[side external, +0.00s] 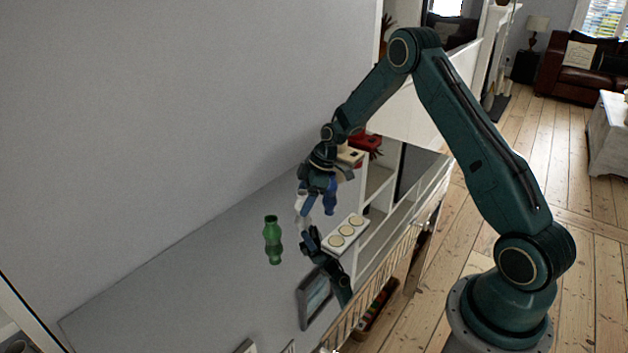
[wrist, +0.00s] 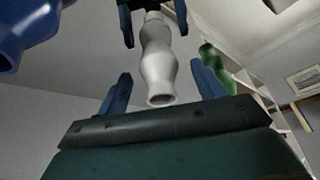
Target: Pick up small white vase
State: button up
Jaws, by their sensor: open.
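The small white vase (side external: 302,200) stands on a glossy grey surface, partly hidden behind my gripper (side external: 312,188) in the side external view. My gripper is above and close to it, pointing down. In the wrist view the white vase (wrist: 158,62) lies in line with the gap between the two blue fingers of my gripper (wrist: 162,80). The fingers are apart, with visible space on both sides of the vase. I cannot tell how deep the vase is between them.
A blue vase (side external: 329,202) stands close to the right of the white one; it also shows in the wrist view (wrist: 28,38). A green vase (side external: 272,230) stands to the left. A white three-candle holder (side external: 346,233) and a picture frame (side external: 315,298) are nearby. The surface mirrors things.

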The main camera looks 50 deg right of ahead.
aim_at(302, 193)
jog(key=shift+w+a+f, duration=0.15)
jog(key=shift+a+f, duration=0.05)
jog(key=shift+f, duration=0.4)
jog(key=c, duration=1.1)
jog(key=shift+r, duration=0.25)
notch_tip(302, 193, up, 20)
jog(key=shift+f, duration=0.2)
